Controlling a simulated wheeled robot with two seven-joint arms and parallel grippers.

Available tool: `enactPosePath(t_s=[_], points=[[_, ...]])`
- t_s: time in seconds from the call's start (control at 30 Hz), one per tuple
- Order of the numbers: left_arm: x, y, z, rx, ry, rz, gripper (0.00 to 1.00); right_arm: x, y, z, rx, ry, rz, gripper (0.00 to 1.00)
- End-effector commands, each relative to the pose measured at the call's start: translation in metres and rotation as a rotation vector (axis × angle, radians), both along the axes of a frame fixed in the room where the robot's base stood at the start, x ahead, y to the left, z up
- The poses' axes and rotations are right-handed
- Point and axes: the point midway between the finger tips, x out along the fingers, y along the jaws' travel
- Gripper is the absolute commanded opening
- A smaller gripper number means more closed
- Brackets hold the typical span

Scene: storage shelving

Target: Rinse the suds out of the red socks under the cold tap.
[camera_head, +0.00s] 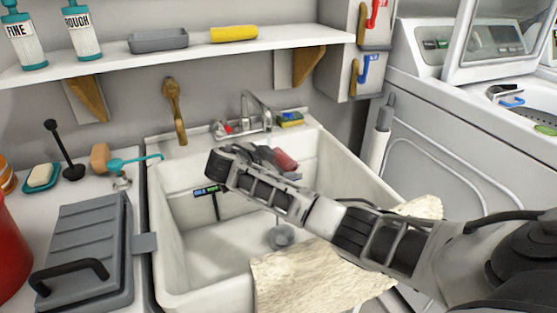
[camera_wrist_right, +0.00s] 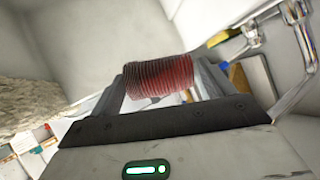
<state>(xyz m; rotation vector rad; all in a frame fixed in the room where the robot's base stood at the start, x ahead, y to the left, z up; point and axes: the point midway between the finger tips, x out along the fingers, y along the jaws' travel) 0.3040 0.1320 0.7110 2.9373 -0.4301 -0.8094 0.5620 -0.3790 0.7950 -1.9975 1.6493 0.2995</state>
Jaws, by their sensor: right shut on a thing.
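The red sock material (camera_head: 285,160) is a ribbed dark-red roll over the white sink (camera_head: 163,215), in the back right part of the basin. In the right wrist view the red sock (camera_wrist_right: 158,77) sits between the two fingers of my right gripper (camera_wrist_right: 160,85), which is shut on it. I cannot make out suds or a second sock. My right gripper (camera_head: 270,155) hangs inside the sink's outline, below the silver tap (camera_head: 255,108), which has a red mark on its left handle. No running water shows. My left gripper is not in view.
A beige cloth (camera_head: 310,278) hangs over the sink's front edge. A sponge (camera_head: 290,119) lies on the back rim. A shelf (camera_head: 200,53) overhangs the sink. A washing machine (camera_head: 450,130) stands right.

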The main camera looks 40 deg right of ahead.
Motion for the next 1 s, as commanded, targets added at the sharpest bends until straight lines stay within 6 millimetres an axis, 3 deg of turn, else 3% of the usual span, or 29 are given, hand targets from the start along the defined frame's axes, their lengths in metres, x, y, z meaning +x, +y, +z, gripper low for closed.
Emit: enactPosePath(t_s=[1.0], points=[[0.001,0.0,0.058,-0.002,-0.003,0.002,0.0,-0.061,0.045,0.002,0.002,0.0,0.001,0.55]])
